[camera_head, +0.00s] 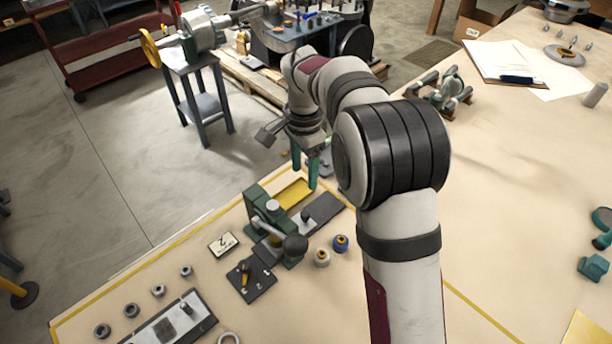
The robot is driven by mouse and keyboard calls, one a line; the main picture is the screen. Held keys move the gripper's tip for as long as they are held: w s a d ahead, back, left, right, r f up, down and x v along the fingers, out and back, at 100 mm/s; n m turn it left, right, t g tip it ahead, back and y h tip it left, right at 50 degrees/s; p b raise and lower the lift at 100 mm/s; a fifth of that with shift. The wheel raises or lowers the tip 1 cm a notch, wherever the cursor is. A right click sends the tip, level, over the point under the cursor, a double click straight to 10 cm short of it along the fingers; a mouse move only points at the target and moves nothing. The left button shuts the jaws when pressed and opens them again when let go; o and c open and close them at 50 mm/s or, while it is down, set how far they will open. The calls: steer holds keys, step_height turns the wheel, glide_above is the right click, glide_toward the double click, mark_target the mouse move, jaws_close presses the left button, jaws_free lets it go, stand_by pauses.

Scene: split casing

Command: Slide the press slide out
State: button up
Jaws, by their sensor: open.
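The green press (264,212) stands on the wooden bench, with a dark round knob on its lever at the front. A flat grey plate with a small upright knob, apparently the press slide (325,207), lies at the right side of the press. Its inner end is hard to make out behind the press. My gripper (305,178) has green fingers pointing down, open and apparently empty, above and behind the plate near a yellow-floored tray (293,193). The gap between the fingertips and the plate cannot be judged exactly.
Two small bushings (340,243) stand in front of the plate. Several grey rings and another knobbed plate (165,328) are at lower left.

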mark_target(305, 213)
step_height(305, 213, down, 14)
steer(key=shift+f, duration=0.2)
jaws_close()
stand_by(1.4)
